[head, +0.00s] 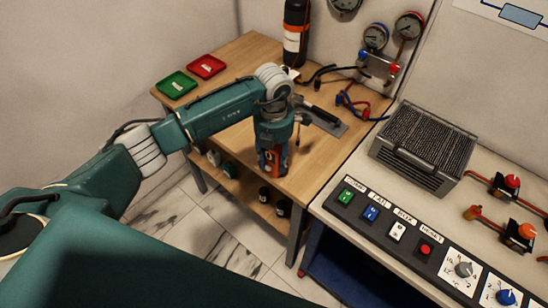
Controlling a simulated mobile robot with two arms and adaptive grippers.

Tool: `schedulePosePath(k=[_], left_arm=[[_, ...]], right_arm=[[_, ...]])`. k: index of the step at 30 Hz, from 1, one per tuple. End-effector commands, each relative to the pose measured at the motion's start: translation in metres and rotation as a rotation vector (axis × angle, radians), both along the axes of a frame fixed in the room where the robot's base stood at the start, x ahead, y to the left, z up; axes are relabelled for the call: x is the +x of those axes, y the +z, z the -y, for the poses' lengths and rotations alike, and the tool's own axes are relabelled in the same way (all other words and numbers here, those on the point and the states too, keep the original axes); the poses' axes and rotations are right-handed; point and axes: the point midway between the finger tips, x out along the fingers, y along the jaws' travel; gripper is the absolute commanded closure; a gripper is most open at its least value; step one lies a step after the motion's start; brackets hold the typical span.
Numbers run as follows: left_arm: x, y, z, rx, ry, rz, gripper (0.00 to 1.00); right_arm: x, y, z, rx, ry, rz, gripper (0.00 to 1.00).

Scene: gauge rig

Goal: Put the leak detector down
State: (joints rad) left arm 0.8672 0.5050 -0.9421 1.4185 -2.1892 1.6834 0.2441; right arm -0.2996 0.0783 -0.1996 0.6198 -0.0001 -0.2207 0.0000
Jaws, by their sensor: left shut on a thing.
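My left gripper (273,143) comes in from the left and points down over the near edge of the wooden bench (232,141). It is shut on an orange and dark device (271,163), which looks like the leak detector. The gripper and wrist hide its upper part. Whether its lower end touches the bench top, I cannot tell. My right gripper is not in view.
A green tray (177,84) and a red tray (206,66) sit at the bench's far left. A black-handled tool on a grey plate (330,125) lies right of my wrist. A dark cylinder (296,32) stands behind. The control panel (390,225) is at right.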

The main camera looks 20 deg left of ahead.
Motion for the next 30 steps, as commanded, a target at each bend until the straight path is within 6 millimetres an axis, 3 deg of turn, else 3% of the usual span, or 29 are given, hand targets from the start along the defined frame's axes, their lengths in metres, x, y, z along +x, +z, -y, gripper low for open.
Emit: schedulePosePath(k=[3, 4, 7, 18, 20, 30], left_arm=[[0.0, -0.003, 0.0, -0.001, 0.0, 0.002, 1.0], [0.0, -0.004, 0.0, 0.0, 0.0, 0.0, 0.58], [0.0, -0.002, 0.0, 0.0, 0.0, 0.0, 0.41], [0.0, 0.004, 0.0, 0.0, 0.0, 0.001, 0.41], [0.002, 0.007, 0.0, -0.002, 0.0, 0.004, 0.41], [0.003, 0.076, -0.001, -0.001, -0.001, 0.006, 0.41]], right_arm=[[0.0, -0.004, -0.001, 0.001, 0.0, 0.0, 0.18], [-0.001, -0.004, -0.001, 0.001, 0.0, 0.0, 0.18], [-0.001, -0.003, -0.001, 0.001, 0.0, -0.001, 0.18], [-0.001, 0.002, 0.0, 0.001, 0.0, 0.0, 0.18], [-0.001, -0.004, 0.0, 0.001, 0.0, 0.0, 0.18], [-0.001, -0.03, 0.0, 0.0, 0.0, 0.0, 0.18]])
